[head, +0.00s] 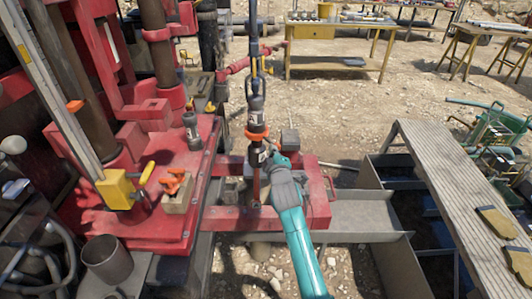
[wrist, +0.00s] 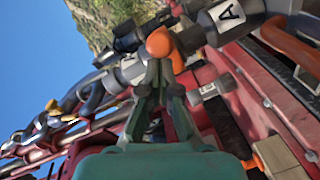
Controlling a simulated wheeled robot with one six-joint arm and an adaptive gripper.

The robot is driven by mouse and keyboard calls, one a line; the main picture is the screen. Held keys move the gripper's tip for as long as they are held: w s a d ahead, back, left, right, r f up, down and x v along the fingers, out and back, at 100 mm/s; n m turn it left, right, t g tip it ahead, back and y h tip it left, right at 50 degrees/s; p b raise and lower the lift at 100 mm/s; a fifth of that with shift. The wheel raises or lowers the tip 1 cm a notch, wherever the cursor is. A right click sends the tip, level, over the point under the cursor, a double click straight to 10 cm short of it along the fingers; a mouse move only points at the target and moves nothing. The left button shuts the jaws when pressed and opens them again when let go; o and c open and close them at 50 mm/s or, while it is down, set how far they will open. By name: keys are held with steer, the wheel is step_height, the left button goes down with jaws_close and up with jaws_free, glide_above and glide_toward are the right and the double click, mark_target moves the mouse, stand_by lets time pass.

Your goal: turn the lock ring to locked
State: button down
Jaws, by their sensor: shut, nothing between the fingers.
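The orange lock ring (head: 257,134) sits around the dark upright tool joint hanging in the middle of the head view. An orange knob (head: 266,146) stands out at its lower right. In the wrist view the orange knob (wrist: 159,42) shows right at my fingertips, in front of the grey body labelled A (wrist: 228,14). My gripper (head: 272,158) is shut and empty, close against the knob side of the ring; it also shows in the wrist view (wrist: 158,68). I cannot tell whether the fingertips touch the knob. The ring's far side is hidden, and its lock marks cannot be read.
A red rig deck (head: 150,225) lies left, with a wooden block bearing orange parts (head: 178,190) and a yellow-handled lever (head: 147,172). A red frame (head: 318,205) lies below the joint. Open gravel lies behind.

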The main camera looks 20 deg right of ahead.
steer(key=w+d, duration=0.5)
steer(key=d, duration=0.5)
steer(key=shift+w+d+r, duration=0.15)
steer(key=shift+w+r, duration=0.1)
steer(key=shift+w, duration=0.05)
